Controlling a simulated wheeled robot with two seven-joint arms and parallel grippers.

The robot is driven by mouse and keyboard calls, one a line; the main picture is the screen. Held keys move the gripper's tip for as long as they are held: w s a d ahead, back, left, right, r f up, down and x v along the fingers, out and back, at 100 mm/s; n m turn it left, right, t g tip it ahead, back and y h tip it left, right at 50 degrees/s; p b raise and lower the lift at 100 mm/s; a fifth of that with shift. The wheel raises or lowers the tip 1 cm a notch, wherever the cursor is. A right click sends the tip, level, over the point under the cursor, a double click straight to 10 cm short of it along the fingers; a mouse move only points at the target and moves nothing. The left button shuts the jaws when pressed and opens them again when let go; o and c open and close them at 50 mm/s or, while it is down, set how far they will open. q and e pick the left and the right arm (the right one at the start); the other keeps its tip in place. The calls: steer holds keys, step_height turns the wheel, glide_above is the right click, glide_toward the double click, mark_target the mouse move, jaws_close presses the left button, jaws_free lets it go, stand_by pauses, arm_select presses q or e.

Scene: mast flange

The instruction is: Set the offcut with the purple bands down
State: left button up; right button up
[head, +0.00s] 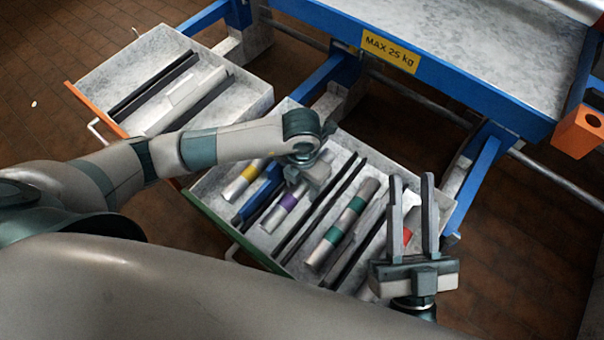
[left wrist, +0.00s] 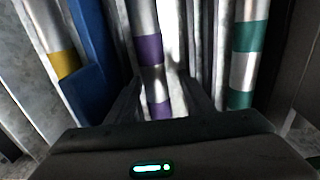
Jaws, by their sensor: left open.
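The offcut with the purple bands (head: 274,217) is a silvery round bar in the near green-fronted drawer (head: 232,229), lying lengthwise. It also shows in the left wrist view (left wrist: 149,48), running between the two fingers, with two purple bands visible. My left gripper (head: 304,178) is over the far part of this offcut, pointing down; its jaws are open, apart on either side of the bar (left wrist: 160,92). The gripper hides the offcut's far end in the head view. My right gripper (head: 413,188) is open and empty over the drawer's right end, fingers pointing away from me.
In the same drawer lie a yellow-banded bar (head: 243,180), a blue piece (head: 262,190), a green-banded bar (head: 343,226) and dark dividers (head: 318,211). An orange-fronted drawer (head: 255,100) stands open at upper left. A blue-framed bench (head: 450,50) is behind.

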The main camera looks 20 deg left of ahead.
mark_target(302, 188)
arm_select(q)
step_height(302, 188, up, 12)
steer(key=p, duration=0.2)
steer(key=shift+p, duration=0.3)
arm_select(e)
steer(key=w+f+g+h, duration=0.2)
steer(key=f+g, duration=0.3)
steer(key=f, duration=0.4)
steer(key=shift+w+d+g, duration=0.3)
steer(key=shift+w+g, duration=0.1)
steer(key=shift+w, duration=0.4)
steer(key=shift+f, duration=0.1)
